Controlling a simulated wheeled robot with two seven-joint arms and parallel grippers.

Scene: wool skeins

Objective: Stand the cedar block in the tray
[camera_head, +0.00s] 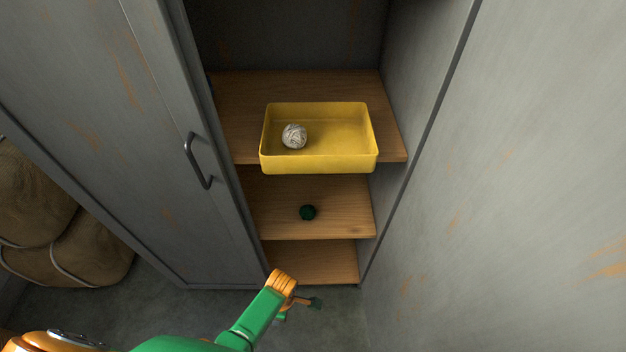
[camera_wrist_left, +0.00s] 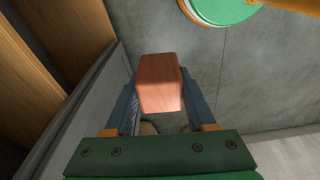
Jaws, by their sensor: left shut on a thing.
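The cedar block (camera_wrist_left: 160,70) is a reddish-brown wooden block in the left wrist view. My left gripper (camera_wrist_left: 158,92) is shut on it, with one finger on each side. In the head view my left gripper (camera_head: 314,303) is low, in front of the cabinet and below the tray; I cannot make out the block there. The yellow tray (camera_head: 318,165) sits on the upper shelf, open at the top. A pale grey ball of wool (camera_head: 294,136) lies in its left part. My right gripper is not in view.
A dark green ball (camera_head: 307,212) lies on the middle shelf (camera_head: 345,222). The cabinet's left door (camera_head: 150,150) with its handle (camera_head: 197,162) and the grey panel (camera_head: 520,180) at right flank the shelves. The tray's right part is clear. Sacks (camera_head: 60,240) stand at far left.

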